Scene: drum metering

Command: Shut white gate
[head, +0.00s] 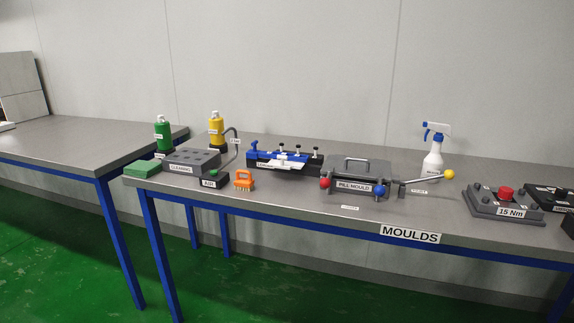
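I cannot make out a part that is plainly a white gate. The nearest candidate is a flat white piece (285,163) on the front of a black and blue mould (264,155) in the middle of the bench. It sticks out toward the front, and its exact shape is too small to tell. A grey pill mould (372,170) stands just right of it, with its lid down, a handle on top and red and blue knobs at its front. A lever with a yellow knob (449,174) reaches out to its right. Neither of my grippers is in view.
The bench labelled MOULDS (330,222) also holds a grey cleaning block (192,155), green and yellow bottles, an orange brush (243,180), a white spray bottle (433,155) and a 15 Nm box with a red knob (506,192). Another table (70,140) at left is mostly bare.

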